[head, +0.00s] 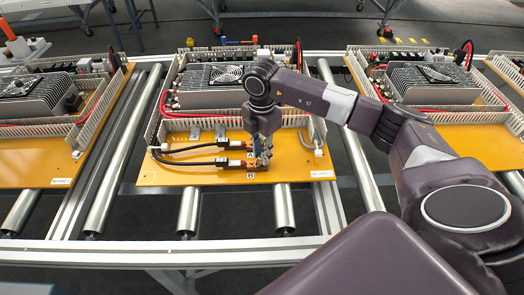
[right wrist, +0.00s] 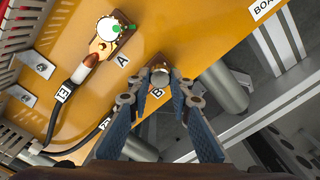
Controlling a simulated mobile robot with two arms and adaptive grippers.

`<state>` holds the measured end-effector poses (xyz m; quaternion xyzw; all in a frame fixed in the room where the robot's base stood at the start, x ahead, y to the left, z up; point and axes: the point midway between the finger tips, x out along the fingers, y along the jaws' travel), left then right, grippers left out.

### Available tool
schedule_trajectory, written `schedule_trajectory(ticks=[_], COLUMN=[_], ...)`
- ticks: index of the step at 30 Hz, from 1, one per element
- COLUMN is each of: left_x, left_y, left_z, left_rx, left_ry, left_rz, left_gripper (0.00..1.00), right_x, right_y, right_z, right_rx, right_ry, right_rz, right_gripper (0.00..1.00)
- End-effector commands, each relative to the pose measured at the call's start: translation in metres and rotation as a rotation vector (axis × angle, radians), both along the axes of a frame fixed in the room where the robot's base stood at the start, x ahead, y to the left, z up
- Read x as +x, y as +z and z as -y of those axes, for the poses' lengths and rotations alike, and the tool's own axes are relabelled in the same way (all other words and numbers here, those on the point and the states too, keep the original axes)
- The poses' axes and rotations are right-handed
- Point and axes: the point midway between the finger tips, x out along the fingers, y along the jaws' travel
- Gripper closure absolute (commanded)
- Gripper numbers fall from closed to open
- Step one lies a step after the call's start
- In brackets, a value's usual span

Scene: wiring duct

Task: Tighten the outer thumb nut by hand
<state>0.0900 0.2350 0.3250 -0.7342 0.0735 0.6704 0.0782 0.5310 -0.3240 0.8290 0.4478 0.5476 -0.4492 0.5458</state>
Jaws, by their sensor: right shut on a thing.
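My right gripper (right wrist: 160,78) points down at the terminal by the letter B, its two fingertips closed around a small silver nut (right wrist: 160,72) on a copper lug. In the head view my right gripper (head: 263,160) is over the front of the middle yellow board (head: 205,176) and hides most of the terminals. The other terminal, by the letter A, has a whitish round nut (right wrist: 108,29) with green marks, apart from my fingers. A black cable (right wrist: 85,68) with a label runs to it. My left gripper is not in view.
The board rests on metal rollers (head: 189,212) behind a front rail. Slotted wiring ducts (head: 154,124) and a grey finned unit with a fan (head: 215,80) stand behind the terminals. Similar boards lie left (head: 35,175) and right.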

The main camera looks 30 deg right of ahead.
Motion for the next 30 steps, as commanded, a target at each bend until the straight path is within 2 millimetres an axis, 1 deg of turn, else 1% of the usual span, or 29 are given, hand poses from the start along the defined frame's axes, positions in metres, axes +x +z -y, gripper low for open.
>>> schedule_trajectory(ticks=[1, 21, 30], left_x=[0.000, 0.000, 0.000], left_y=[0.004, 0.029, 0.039], left_z=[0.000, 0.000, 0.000], left_rx=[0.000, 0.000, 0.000], left_ry=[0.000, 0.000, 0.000], left_rz=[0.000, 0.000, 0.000], left_gripper=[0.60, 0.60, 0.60], right_x=[0.005, 0.007, 0.007], right_y=[0.007, 0.008, 0.008], right_z=[0.001, 0.002, 0.001], right_rx=[0.001, 0.003, 0.005], right_ry=[-0.048, -0.677, -0.887], right_rz=[0.014, 0.015, 0.016], right_gripper=[1.00, 1.00, 1.00])
